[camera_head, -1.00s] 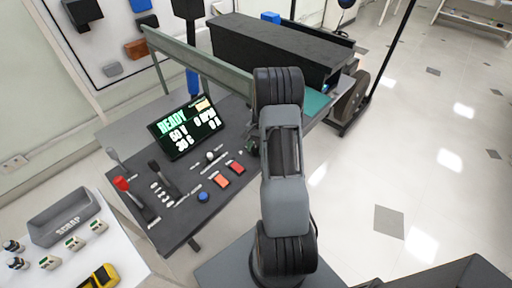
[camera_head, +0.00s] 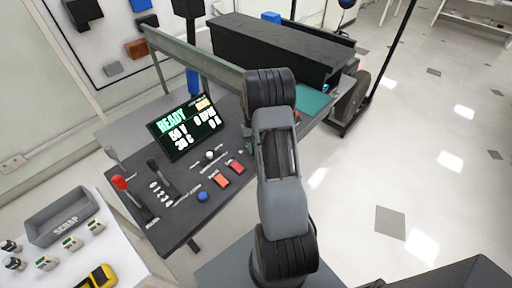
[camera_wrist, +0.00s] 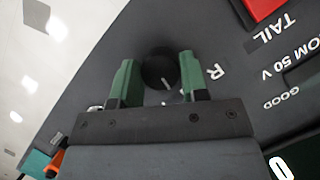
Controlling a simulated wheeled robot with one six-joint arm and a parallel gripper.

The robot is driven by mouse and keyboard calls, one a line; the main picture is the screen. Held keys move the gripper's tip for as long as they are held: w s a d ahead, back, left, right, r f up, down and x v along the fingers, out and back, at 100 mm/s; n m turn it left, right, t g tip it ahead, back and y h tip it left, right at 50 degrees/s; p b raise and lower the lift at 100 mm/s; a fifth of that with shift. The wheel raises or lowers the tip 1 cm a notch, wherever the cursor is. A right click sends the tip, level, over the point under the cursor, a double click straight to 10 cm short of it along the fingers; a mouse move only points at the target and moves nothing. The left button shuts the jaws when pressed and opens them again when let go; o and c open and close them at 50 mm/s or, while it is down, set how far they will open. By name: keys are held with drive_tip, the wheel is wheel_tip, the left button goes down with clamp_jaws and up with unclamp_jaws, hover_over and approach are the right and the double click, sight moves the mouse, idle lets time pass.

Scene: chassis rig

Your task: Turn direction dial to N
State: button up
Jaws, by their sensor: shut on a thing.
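The direction dial (camera_wrist: 158,68) is a dark round knob on the grey console panel in the wrist view. My gripper (camera_wrist: 158,76) has its two green fingers on either side of the dial, shut on it. A short white mark shows on the dial's lower part, pointing down and slightly right in the picture. A white letter R (camera_wrist: 215,72) is printed right of the right finger. Other small white marks below the dial are partly hidden, and I cannot read an N. In the head view my arm hides the dial.
A long black box (camera_head: 275,48) stands behind. A SCRAP tray (camera_head: 62,218) sits at the left.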

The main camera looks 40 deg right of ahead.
drive_tip(key=shift+n+h, duration=0.4)
drive_tip(key=shift+n, duration=0.6)
drive_tip(key=o, duration=0.9)
drive_tip(key=shift+w+r, duration=0.1)
drive_tip(key=v, duration=1.3)
drive_tip(key=shift+w+r+b, duration=0.2)
drive_tip(key=shift+r+b, duration=0.05)
drive_tip(key=shift+b, duration=0.2)
drive_tip(key=shift+a, duration=0.1)
